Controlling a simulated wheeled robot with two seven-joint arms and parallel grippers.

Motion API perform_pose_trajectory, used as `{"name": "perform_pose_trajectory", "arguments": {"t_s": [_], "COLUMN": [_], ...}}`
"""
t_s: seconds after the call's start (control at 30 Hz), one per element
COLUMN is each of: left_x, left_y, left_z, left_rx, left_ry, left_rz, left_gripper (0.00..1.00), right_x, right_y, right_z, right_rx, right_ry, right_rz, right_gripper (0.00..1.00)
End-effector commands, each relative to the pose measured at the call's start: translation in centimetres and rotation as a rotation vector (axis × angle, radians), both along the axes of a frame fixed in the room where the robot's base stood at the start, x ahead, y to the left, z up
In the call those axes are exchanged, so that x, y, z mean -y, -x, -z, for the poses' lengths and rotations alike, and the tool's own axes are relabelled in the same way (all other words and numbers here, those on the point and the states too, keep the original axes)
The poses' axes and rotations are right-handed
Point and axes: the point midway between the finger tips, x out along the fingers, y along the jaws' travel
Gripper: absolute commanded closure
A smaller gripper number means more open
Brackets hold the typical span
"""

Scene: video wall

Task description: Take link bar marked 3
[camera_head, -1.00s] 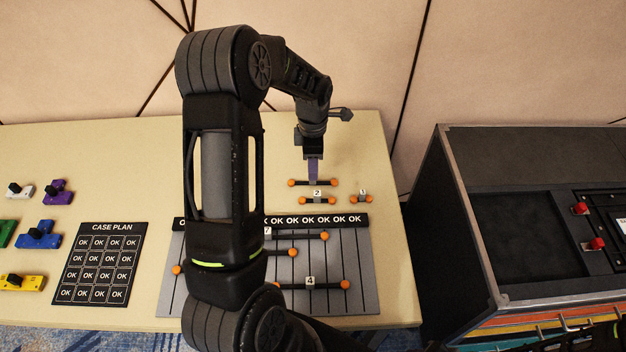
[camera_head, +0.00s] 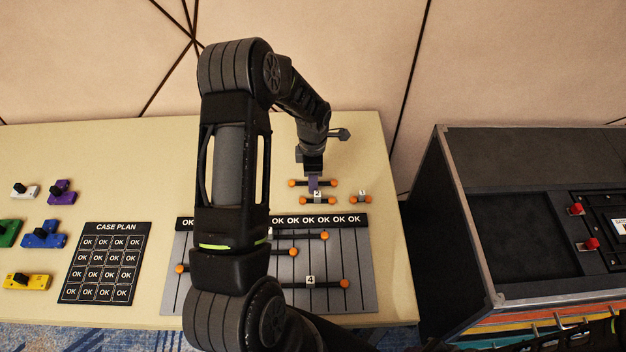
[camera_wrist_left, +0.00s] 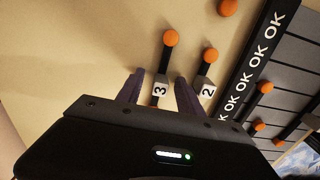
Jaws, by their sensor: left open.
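The link bar marked 3 (camera_wrist_left: 161,88) is a black bar with orange ball ends and a white numbered block. It lies on the table behind the bar marked 2 (camera_wrist_left: 207,89). In the head view the bar marked 3 (camera_head: 327,182) is partly hidden by my left gripper (camera_head: 313,184). In the wrist view my left gripper (camera_wrist_left: 160,90) is open, with its purple fingers on either side of the 3 block. I cannot tell how far above the table the fingertips are. My right gripper is not in view.
The bar marked 2 (camera_head: 318,200) lies close in front, with a short bar (camera_head: 361,196) to its right. The grey board (camera_head: 360,260) holds further bars, including one marked 4. The case plan (camera_head: 105,262) and coloured blocks are at left. A black case (camera_head: 470,220) stands at right.

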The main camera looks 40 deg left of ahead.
Motion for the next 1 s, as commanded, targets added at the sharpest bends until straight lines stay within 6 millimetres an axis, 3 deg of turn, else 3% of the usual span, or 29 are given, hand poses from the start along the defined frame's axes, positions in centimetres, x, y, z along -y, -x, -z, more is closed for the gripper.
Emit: {"name": "perform_pose_trajectory", "arguments": {"t_s": [0.43, 1.0], "left_x": [0.01, 0.01], "left_y": [0.02, 0.02], "left_z": [-0.02, -0.02], "left_rx": [-0.001, -0.001], "left_ry": [0.001, 0.001], "left_rz": [0.0, 0.0], "left_gripper": [0.56, 1.0], "right_x": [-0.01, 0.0], "right_y": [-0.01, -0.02], "right_z": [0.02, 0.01], "right_rx": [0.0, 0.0], "right_ry": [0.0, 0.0], "right_rz": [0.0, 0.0], "right_gripper": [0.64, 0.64]}}
